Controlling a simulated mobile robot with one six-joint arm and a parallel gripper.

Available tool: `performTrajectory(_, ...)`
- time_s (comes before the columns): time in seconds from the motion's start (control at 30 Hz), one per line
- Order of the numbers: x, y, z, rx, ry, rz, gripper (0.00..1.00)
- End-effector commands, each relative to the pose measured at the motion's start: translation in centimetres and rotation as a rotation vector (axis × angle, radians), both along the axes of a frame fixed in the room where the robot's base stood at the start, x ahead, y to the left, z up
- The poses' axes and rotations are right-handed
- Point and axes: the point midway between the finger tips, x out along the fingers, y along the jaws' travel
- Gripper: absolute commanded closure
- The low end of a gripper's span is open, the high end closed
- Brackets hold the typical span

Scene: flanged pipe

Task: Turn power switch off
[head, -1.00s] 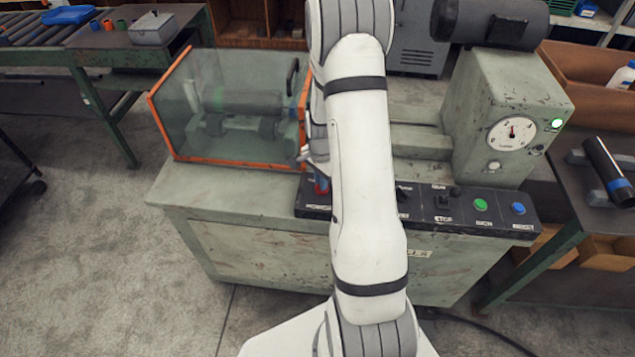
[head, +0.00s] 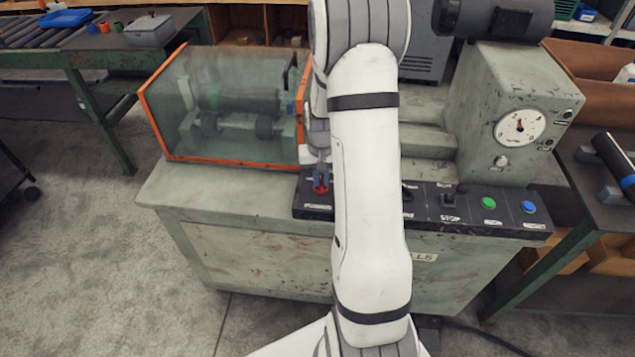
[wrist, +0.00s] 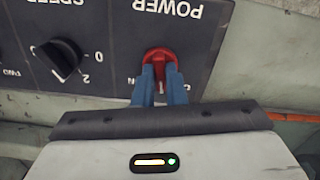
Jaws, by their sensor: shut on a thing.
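The red power switch (wrist: 160,56) is on a dark control panel (wrist: 110,20), under the label POWER, which reads upside down in the wrist view. My gripper (wrist: 162,84) has its two blue fingers shut on the switch's handle from both sides. The fingers hide part of the knob and some of its markings; part of an ON label shows to its left. In the head view the red switch (head: 320,187) is at the panel's left end, with my gripper (head: 321,177) at it and my arm beside it. The round lamp (head: 567,114) on the gauge housing is dark.
A black speed knob (wrist: 59,56) sits beside the switch in the wrist view. In the head view, green (head: 488,203) and blue (head: 528,207) buttons are farther right. An orange-edged clear guard (head: 230,105) stands just behind the panel's left end. My arm hides the panel's middle.

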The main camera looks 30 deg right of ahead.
Motion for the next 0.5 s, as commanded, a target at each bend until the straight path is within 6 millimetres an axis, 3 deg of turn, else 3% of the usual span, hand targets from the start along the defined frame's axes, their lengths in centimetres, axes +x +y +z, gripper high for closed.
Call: performTrajectory(0.5, 0.52, -0.15, 0.19, -0.008, -0.015, 0.428, 1.00)
